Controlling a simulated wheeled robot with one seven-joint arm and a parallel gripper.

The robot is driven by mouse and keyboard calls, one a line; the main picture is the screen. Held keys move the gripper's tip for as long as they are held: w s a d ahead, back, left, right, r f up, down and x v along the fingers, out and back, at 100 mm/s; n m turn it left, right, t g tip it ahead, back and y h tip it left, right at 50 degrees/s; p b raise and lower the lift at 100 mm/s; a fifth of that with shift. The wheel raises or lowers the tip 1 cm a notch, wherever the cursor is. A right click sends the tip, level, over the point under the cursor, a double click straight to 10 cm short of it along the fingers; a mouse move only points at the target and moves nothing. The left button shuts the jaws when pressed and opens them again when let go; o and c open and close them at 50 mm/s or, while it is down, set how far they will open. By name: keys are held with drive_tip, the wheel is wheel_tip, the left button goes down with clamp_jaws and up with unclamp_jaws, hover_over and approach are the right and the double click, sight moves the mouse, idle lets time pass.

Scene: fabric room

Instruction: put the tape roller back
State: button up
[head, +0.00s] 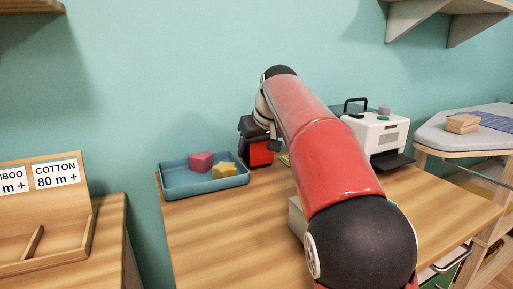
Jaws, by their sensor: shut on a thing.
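My arm reaches over the wooden table, and my gripper (258,139) is at its far end, just right of the blue tray. The gripper is partly hidden by my wrist and its fingertips do not show clearly. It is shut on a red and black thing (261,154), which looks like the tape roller. That thing is low near the table's back edge; I cannot tell whether it touches the table.
The blue tray (205,190) holds a pink block (200,162) and a yellow star (225,170). A white machine (378,132) stands back right. A pale box (297,217) is partly behind my arm. A wooden label rack (50,222) is left. The table's front left (225,235) is clear.

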drive_tip(key=shift+f, duration=0.15)
drive_tip(key=o, duration=1.1)
drive_tip(key=shift+f+b, duration=0.1)
drive_tip(key=shift+b, duration=0.25)
drive_tip(key=v, duration=0.2)
drive_tip(key=p+v, duration=0.1)
drive_tip(key=v, duration=0.3)
drive_tip(key=shift+w+d+r, duration=0.1)
drive_tip(key=shift+d+r, duration=0.05)
drive_tip(key=shift+r, duration=0.35)
drive_tip(key=shift+s+d+r+p, duration=0.1)
drive_tip(key=shift+s+r+p, duration=0.25)
drive_tip(key=shift+r, duration=0.1)
